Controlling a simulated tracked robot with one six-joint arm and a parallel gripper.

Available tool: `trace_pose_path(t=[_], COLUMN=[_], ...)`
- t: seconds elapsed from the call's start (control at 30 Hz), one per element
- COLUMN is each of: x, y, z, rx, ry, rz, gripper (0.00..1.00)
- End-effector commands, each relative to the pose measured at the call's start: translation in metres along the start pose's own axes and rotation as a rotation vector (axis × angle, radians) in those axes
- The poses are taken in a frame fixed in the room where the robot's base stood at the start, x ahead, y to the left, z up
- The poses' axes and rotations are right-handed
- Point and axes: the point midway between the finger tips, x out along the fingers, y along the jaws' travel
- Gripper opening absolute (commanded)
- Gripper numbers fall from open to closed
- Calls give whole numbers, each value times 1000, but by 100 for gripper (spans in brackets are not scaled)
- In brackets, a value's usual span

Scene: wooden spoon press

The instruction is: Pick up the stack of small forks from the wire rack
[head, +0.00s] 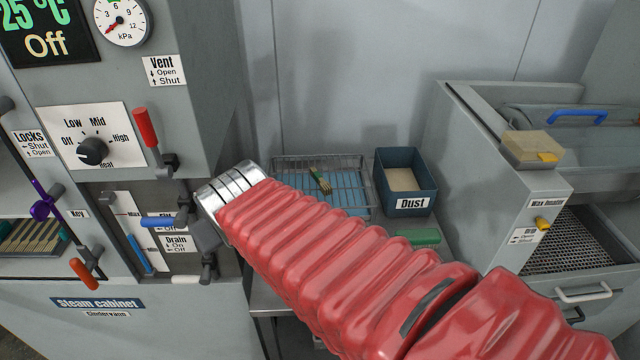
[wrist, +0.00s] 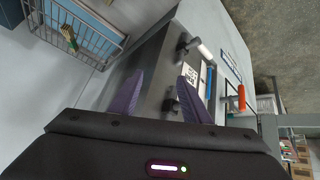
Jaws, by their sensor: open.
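The stack of small forks (head: 321,182) lies in the wire rack (head: 283,158), with a green part and pale wooden ends showing. The stack also shows at the upper left of the wrist view (wrist: 69,37), inside the rack (wrist: 102,34). My gripper (wrist: 157,92) is open, its two purple fingers apart with nothing between them. It points toward the steam cabinet's lower front, away from the rack. In the head view my red-sleeved arm reaches left in front of the rack, and the fingers cannot be made out clearly there.
A blue Dust bin (head: 405,207) stands right of the rack. The steam cabinet (head: 190,320) with its levers (head: 147,128) and drain handles is on the left, close to my wrist. A green-handled item (head: 418,238) lies before the bin.

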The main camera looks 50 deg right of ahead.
Motion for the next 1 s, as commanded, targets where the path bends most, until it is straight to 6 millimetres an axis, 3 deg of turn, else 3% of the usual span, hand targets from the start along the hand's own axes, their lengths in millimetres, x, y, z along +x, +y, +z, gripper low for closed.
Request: trace_pose_path(t=[0.2,0.47,0.77,1.0], x=[40,78,112,132], y=[70,144,216,258], z=[-20,-25,-6,24], rx=[44,66,88,124], ry=[78,166,258,333], rz=[127,221,248,217], gripper=[43,43,43,43])
